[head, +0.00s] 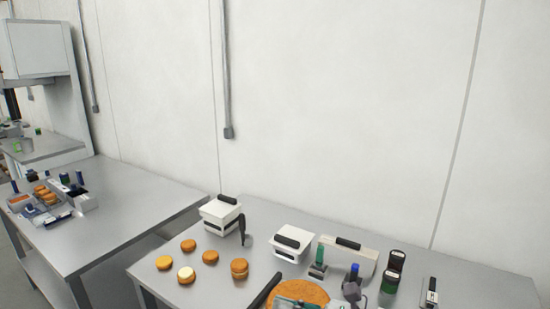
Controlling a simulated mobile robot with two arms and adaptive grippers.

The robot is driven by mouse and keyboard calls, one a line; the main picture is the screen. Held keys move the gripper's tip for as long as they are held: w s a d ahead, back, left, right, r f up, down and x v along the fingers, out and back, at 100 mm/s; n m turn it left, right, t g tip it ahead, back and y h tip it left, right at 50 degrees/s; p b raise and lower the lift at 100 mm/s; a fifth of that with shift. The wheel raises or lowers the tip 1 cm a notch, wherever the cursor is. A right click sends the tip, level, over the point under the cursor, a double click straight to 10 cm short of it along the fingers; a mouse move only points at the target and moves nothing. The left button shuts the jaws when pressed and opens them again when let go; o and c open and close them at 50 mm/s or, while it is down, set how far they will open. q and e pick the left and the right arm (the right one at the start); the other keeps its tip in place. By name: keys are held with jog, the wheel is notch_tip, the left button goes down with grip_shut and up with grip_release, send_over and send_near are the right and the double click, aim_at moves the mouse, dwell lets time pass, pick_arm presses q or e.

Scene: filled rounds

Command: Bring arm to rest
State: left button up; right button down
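Several orange-brown rounds lie on the near grey table (450,287). One round (164,263) is at the left, one (188,245) is behind it, and one (210,257) is further right. Another round (186,275) has a pale top. A thicker round (239,269) lies to the right of these. My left gripper is not in view.
A white lidded box (221,215), a second white box (293,246) and a long white box (347,256) stand along the back. A large orange-brown disc (312,290) is at the front. Dark jars (392,272) stand right. A side table (130,205) holds a tray of rounds.

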jog(key=w+d+r+m+t+h, duration=0.3)
jog(key=d+m+t+h, duration=0.5)
jog(key=m+t, duration=0.9)
jog(key=s+d+f+m+g+h, duration=0.5)
jog(key=d+f+m+g+h, duration=0.6)
jog(key=m, duration=0.8)
jog(key=s+f+m+g+y, duration=0.1)
jog(key=s+f+m+g, duration=0.3)
jog(key=s+f, duration=0.45)
jog(key=s+f+m+g+y, duration=0.1)
jog(key=s+f+m+g, duration=0.35)
jog(key=s, duration=0.75)
jog(key=s+f+n+g+b, duration=0.1)
jog(key=s+f+b, duration=0.1)
jog(key=f, duration=1.4)
jog(key=s+f+n+g+b, duration=0.1)
jog(key=f+b, duration=0.1)
jog(key=f, duration=1.5)
jog(key=s+d+f+g+b, duration=0.1)
jog(key=s+d+f+b, duration=0.1)
jog(key=s+f, duration=1.4)
jog(key=shift+d+f, duration=0.2)
jog(key=shift+f, duration=0.25)
